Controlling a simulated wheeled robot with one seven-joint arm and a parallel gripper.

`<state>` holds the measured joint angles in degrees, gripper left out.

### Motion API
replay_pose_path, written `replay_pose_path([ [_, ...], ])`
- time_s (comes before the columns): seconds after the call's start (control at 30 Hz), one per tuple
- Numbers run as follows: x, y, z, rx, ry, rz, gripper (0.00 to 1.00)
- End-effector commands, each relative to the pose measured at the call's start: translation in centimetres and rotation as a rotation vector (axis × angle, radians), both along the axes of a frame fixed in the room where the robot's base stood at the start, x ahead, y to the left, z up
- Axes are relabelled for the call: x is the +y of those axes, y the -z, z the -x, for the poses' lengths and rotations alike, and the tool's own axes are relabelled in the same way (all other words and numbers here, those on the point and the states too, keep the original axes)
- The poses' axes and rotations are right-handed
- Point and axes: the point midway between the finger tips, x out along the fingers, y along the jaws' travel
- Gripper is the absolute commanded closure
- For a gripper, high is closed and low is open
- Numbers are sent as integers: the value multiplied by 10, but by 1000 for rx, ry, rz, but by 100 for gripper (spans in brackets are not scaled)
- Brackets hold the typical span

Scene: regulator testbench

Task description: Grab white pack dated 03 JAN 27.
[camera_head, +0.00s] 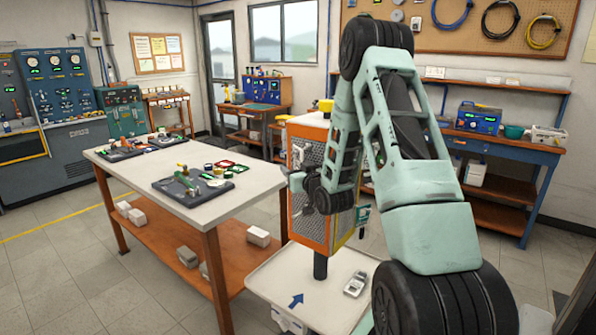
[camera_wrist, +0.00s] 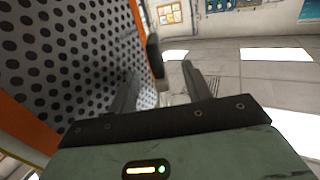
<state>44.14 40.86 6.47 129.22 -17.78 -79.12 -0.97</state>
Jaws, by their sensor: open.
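Several small white packs lie on the orange lower shelf of the worktable. In the head view, the end of my arm is held in front of a perforated cabinet, to the right of the table. No white pack can be made out in the wrist view.
The perforated orange-framed cabinet (camera_head: 306,190) is close beside my gripper; its panel (camera_wrist: 60,55) fills the wrist view's left. The worktable top (camera_head: 130,168) carries dark trays of parts. Open tiled floor (camera_head: 60,265) lies left of the table. A blue bench (camera_head: 510,142) stands at right.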

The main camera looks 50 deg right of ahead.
Motion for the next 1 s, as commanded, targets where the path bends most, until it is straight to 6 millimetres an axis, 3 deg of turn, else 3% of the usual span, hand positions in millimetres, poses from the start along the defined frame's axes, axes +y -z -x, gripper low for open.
replay_pose_path([
  [0.2,0,1,-1,1,0,0,51],
  [0.37,0,1,0,0,0,0,95],
  [0.4,0,1,0,0,0,0,100],
  [0.77,0,-1,0,-1,0,1,100],
  [1.0,0,-15,0,-2,0,2,100],
])
